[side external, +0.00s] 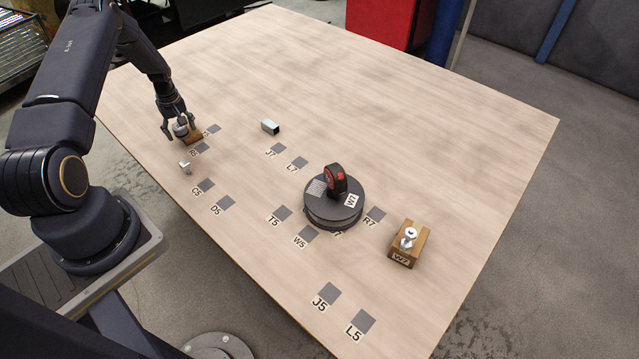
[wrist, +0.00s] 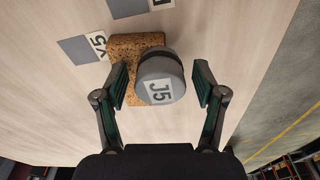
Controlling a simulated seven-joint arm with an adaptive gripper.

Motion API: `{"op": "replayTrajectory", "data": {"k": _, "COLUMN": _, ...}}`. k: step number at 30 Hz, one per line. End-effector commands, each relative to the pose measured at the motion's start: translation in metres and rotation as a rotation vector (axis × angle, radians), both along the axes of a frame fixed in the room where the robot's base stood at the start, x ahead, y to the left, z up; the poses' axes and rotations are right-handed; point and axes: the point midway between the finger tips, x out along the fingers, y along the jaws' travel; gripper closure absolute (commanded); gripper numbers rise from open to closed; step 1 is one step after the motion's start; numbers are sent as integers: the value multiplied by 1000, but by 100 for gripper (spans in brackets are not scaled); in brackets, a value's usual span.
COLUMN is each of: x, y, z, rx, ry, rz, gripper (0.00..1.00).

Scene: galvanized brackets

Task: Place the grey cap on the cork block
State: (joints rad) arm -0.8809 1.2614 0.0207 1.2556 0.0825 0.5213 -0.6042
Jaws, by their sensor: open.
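The grey cap (wrist: 160,75) shows in the wrist view with a white J5 label on its face. It overlaps the brown speckled cork block (wrist: 130,47) and appears to rest on it; the cap hides part of the block. My gripper (wrist: 160,71) is open, with one finger on each side of the cap and a visible gap to each. In the side external view my gripper (side external: 180,130) is low over the far left of the table, around the cap. The cork block (side external: 193,138) shows just right of the cap there.
A small metal piece (side external: 185,167) lies close to my gripper. A metal tube (side external: 270,127) lies mid-table. A dark round stand (side external: 334,213) carries a red-black roll (side external: 335,178). A wooden block (side external: 404,256) holds a bolt (side external: 409,237). Labelled grey squares mark the table (side external: 430,130).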

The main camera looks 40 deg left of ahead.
Motion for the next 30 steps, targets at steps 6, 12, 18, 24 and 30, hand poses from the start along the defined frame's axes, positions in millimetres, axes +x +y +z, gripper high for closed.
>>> {"op": "replayTrajectory", "data": {"k": 6, "x": 0, "y": 0, "z": 0, "rx": 0, "ry": 0, "rz": 0, "gripper": 29}}
{"op": "replayTrajectory", "data": {"k": 12, "x": 1, "y": -1, "z": 19, "rx": 3, "ry": -1, "rz": -1, "gripper": 29}}
{"op": "replayTrajectory", "data": {"k": 18, "x": 0, "y": -7, "z": 64, "rx": 3, "ry": -2, "rz": 0, "gripper": 29}}
{"op": "replayTrajectory", "data": {"k": 24, "x": -1, "y": -12, "z": 103, "rx": 2, "ry": -1, "rz": 0, "gripper": 29}}
{"op": "replayTrajectory", "data": {"k": 30, "x": 1, "y": -17, "z": 126, "rx": 3, "ry": -3, "rz": -11, "gripper": 29}}
